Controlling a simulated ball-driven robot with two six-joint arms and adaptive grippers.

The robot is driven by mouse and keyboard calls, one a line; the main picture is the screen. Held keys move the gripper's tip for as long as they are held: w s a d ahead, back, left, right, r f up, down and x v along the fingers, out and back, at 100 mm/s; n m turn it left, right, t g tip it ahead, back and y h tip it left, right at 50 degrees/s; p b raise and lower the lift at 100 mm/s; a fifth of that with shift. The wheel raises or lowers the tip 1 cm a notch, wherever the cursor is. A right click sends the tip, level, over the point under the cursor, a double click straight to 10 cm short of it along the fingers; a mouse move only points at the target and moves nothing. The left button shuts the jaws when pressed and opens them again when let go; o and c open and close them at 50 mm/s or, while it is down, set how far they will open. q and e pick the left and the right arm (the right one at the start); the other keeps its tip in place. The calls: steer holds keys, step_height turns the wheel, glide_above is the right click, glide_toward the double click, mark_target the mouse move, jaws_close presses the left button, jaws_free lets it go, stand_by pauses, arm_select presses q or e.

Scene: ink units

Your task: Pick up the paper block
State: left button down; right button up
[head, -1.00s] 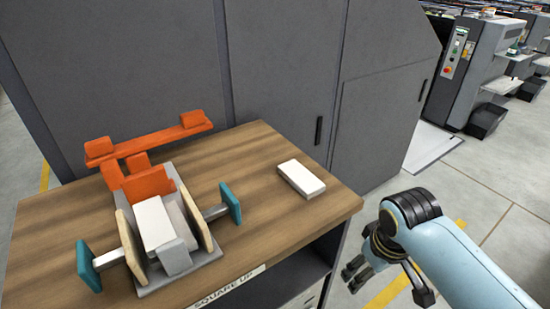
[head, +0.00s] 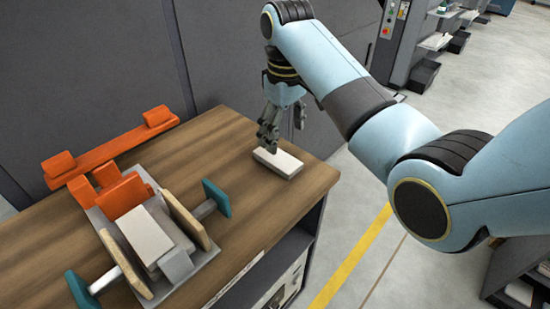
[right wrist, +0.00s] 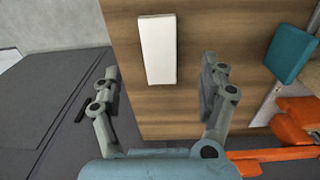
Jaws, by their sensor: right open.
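The white paper block (head: 278,162) lies flat on the wooden table top near its right end. It also shows in the right wrist view (right wrist: 158,50), ahead of the fingers and between their lines. My right gripper (head: 283,128) points down just above and behind the block, and its fingers partly overlap the block's far edge in the head view. In the right wrist view the fingers (right wrist: 158,82) are spread wide with nothing between them. Whether they touch the block cannot be told. My left gripper is not in view.
A jig with an orange back bar (head: 110,148), wooden side plates and teal handles (head: 216,198) stands at the table's left, holding another white block (head: 144,234). The wooden table (head: 235,140) is bare between jig and paper block. A grey cabinet (head: 215,60) rises behind.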

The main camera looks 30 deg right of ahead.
mark_target(277, 157)
steer(key=f, duration=0.2)
steer(key=w+f, duration=0.1)
steer(key=f, duration=0.2)
steer(key=w+f, duration=0.1)
steer(key=f, duration=0.2)
steer(key=shift+w+a+f, duration=0.1)
steer(key=shift+a+f, duration=0.1)
steer(key=shift+f, duration=0.05)
steer(key=shift+r, duration=0.1)
steer(key=c, duration=1.3)
